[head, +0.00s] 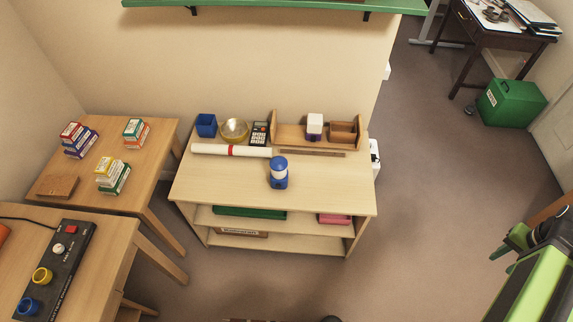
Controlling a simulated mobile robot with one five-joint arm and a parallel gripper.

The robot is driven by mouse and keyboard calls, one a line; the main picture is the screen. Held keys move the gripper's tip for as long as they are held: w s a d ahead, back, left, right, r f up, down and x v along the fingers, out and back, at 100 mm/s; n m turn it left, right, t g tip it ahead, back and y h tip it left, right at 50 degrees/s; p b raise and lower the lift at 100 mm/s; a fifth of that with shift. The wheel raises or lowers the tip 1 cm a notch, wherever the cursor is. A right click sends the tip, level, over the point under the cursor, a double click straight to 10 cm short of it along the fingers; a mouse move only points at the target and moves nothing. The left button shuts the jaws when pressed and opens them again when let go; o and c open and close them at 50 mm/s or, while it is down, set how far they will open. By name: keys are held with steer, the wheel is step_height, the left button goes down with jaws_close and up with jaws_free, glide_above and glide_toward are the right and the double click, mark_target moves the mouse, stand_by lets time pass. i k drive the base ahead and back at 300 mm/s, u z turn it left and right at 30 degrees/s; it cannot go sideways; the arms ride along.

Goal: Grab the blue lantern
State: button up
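The blue lantern (278,173) stands upright on the light wooden shelf unit (225,185), near the middle of its top. It has a blue cap, a pale middle band and a blue base. My gripper (515,243) seems to be the green and black end of my arm at the lower right edge. It is well to the right of the lantern and apart from it. Its fingers are too unclear to tell whether it is open or shut.
Behind the lantern are a white roll with a red band (231,150), a brass bowl (234,130), a blue cup (206,125), a calculator (260,132) and a wooden rack (290,135). Tables stand at left. Carpet (425,190) is clear right of the shelf.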

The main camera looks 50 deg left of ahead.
mark_target(279, 174)
steer(key=z, duration=2.75)
steer(key=k, duration=1)
steer(key=z, duration=5.95)
